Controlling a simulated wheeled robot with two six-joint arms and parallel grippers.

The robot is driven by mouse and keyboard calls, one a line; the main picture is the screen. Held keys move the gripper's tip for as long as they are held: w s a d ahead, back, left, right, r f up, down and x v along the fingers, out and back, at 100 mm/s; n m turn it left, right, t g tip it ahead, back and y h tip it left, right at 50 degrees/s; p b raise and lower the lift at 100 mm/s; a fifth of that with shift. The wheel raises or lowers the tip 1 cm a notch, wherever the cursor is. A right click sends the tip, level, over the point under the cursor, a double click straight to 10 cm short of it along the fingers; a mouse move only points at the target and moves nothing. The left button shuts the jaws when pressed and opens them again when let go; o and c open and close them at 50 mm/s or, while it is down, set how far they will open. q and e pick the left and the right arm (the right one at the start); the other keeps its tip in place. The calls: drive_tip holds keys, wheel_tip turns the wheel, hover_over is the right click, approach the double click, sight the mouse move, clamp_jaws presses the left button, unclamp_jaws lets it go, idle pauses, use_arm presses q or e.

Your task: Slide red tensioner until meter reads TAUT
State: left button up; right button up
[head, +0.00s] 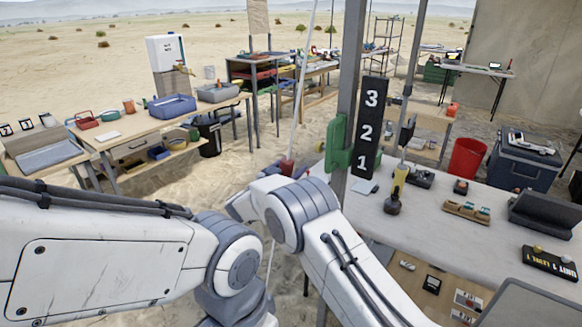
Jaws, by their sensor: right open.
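The red tensioner (287,165) is a small dark red block on a slanting white line (300,90), which runs from the top of the picture down behind my arm. My right gripper (290,174) is at the tensioner, mostly hidden behind my white wrist. Its jaws are open; I cannot tell whether they touch the tensioner. A black board (370,125) with white numbers 3, 2, 1 stands right of the line, beside a green bracket (340,148) on a grey post. I see no meter reading TAUT. My left gripper is not in view.
A light table (430,235) at the right holds a yellow-handled tool (398,185), a wooden tray (466,211) and dark boxes. A wooden bench (135,125) with blue bins stands left. A red bucket (466,158) stands beyond the table. Sand lies between them.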

drive_tip(key=shift+c, duration=0.3)
clamp_jaws()
drive_tip(key=shift+a, duration=0.1)
idle(0.9)
